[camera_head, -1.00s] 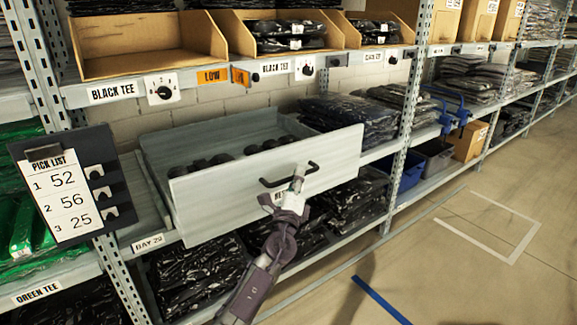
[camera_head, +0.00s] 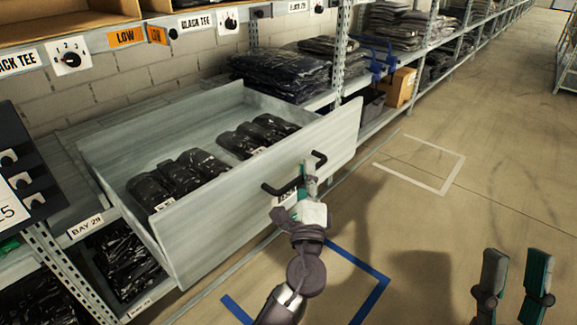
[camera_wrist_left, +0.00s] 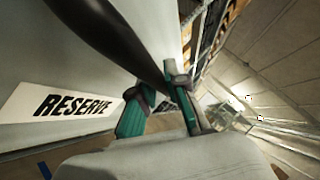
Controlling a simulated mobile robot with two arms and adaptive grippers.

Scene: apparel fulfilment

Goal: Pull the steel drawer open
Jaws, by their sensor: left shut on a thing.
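The steel drawer (camera_head: 215,228) stands pulled well out of the shelf, and its inside shows from above. Its black bar handle (camera_head: 320,158) is on the front panel. My left gripper (camera_head: 306,182) is shut on the handle, with the arm coming up from below. In the left wrist view the dark handle (camera_wrist_left: 118,38) passes by the green-padded fingers (camera_wrist_left: 160,112), beside a RESERVE label (camera_wrist_left: 72,106) on the drawer front. My right gripper (camera_head: 513,262) is at the lower right, its two fingers apart and empty, away from the drawer.
Black bagged packs (camera_head: 180,176) lie in the drawer. Dark folded stacks (camera_head: 282,75) sit on the shelf behind it. A dark pick-list board (camera_head: 18,160) is at the left edge. The floor (camera_head: 480,190) to the right is clear, with white and blue tape marks.

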